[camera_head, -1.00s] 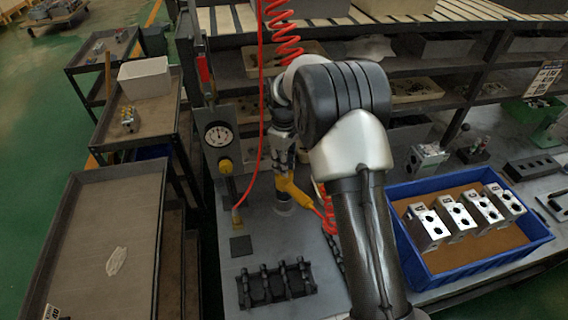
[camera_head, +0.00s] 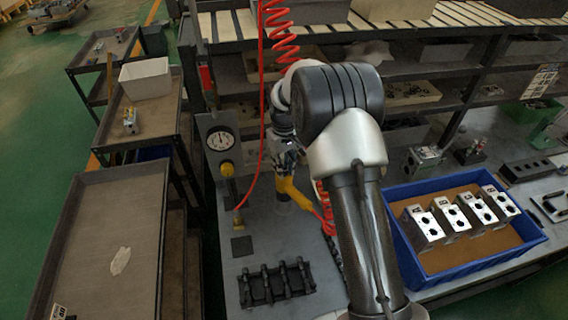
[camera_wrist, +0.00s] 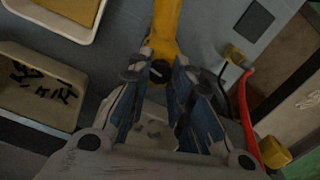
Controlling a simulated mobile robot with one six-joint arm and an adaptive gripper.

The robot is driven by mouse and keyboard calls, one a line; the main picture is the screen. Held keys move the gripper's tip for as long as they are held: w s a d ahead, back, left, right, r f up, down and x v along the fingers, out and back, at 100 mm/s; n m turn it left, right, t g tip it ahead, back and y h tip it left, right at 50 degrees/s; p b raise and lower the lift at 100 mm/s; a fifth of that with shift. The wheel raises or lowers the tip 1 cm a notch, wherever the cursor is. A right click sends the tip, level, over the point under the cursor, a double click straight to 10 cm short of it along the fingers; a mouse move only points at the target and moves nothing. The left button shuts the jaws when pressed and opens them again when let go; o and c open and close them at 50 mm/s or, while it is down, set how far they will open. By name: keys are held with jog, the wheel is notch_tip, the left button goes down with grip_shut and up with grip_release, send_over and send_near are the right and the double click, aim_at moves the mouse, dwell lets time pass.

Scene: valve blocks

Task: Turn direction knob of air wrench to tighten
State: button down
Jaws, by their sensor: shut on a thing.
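The yellow air wrench (camera_head: 294,191) stands on the bench in the head view, with the coiled red hose beside it. It also shows in the wrist view (camera_wrist: 165,32), running up from between my fingers. My gripper (camera_head: 281,158) is at the wrench's upper end. In the wrist view my gripper (camera_wrist: 160,78) is shut on the dark round direction knob (camera_wrist: 159,71) at the wrench's end. The knob is partly covered by the fingertips, and its exact turn angle cannot be told.
A pressure gauge (camera_head: 220,139) stands left of the wrench. A black rack (camera_head: 276,283) lies in front. A blue crate (camera_head: 472,265) with several metal valve blocks is at the right. A red hose (camera_wrist: 246,120) runs close to my gripper's right side.

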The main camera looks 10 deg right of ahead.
jog(key=m+p, duration=0.1)
jog(key=m, duration=0.5)
jog(key=shift+p, duration=0.3)
jog(key=m, duration=0.5)
jog(key=shift+p, duration=0.4)
jog(key=shift+m, duration=0.5)
jog(key=c, duration=1.4)
grip_release()
notch_tip(320, 180, up, 12)
jog(key=shift+r, duration=0.1)
